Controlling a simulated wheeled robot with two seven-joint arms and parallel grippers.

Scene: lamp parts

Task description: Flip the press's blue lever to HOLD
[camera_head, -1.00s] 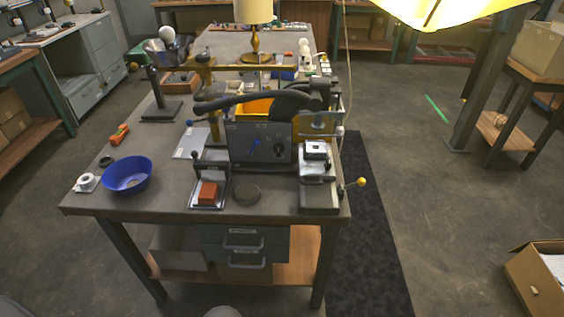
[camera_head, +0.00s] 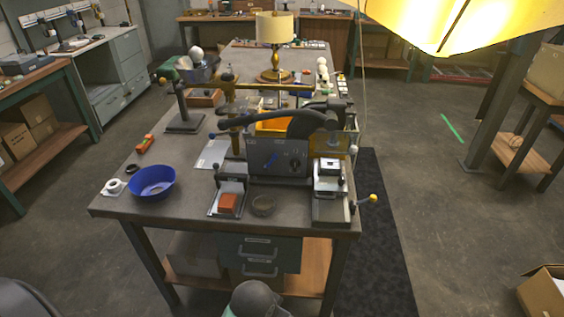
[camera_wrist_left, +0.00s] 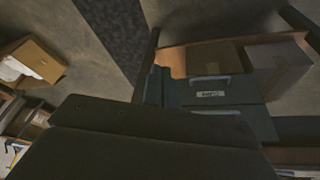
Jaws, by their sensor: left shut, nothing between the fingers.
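The markings around the lever are too small to read. A press-like device with a yellow ball handle (camera_head: 330,203) stands right of the box. My right gripper is not in view.
A curved black arm (camera_head: 270,119) extends above the box. Drawers (camera_head: 260,252) hang below the benchtop.

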